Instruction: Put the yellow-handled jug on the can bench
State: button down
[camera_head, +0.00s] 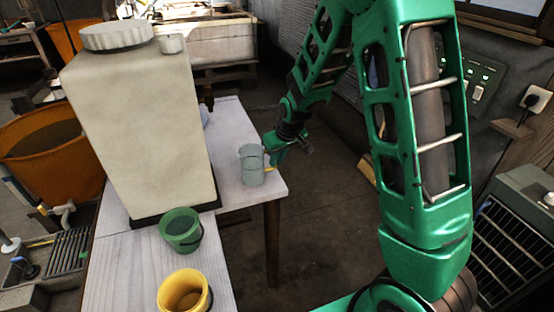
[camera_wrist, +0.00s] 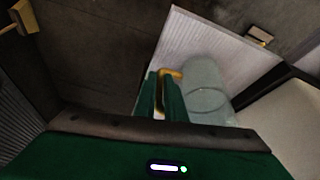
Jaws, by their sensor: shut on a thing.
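The yellow-handled jug (camera_head: 251,166) is a clear, bluish-grey vessel near the right corner of a pale wooden bench (camera_head: 230,130). In the head view it looks upright; I cannot tell whether its base touches the bench top. My gripper (camera_head: 272,160) is at its right side, shut on the yellow handle, which is mostly hidden. In the wrist view the jug (camera_wrist: 205,85) lies just right of my gripper's fingers (camera_wrist: 165,95), with the yellow handle (camera_wrist: 172,74) between their tips. I cannot tell which surface is the can bench.
A large cream tank (camera_head: 140,120) with a ribbed lid stands left of the jug. A green bucket (camera_head: 181,230) and a yellow bucket (camera_head: 184,292) are on the front bench (camera_head: 120,265). An orange tub (camera_head: 40,140) is at far left. Bare floor (camera_head: 320,220) lies right of the bench.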

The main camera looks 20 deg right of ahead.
jog(key=shift+f, duration=0.1)
jog(key=c, duration=1.8)
grip_release()
jog(key=a+v, duration=0.1)
jog(key=v, duration=1.1)
jog(key=s+d+r+m+g+h, duration=0.1)
jog(key=s+d+r+m+g, duration=0.2)
jog(key=s+d, duration=1.05)
jog(key=s+m, duration=0.2)
jog(key=s, duration=0.5)
jog(key=s+d+m+g, duration=0.1)
jog(key=s+m, duration=0.1)
jog(key=s, duration=0.4)
jog(key=s+m, duration=0.1)
jog(key=s, duration=0.6)
jog(key=shift+s+d+r+m+g, duration=0.3)
jog(key=shift+d+r+m, duration=0.05)
jog(key=shift+d+m, duration=0.05)
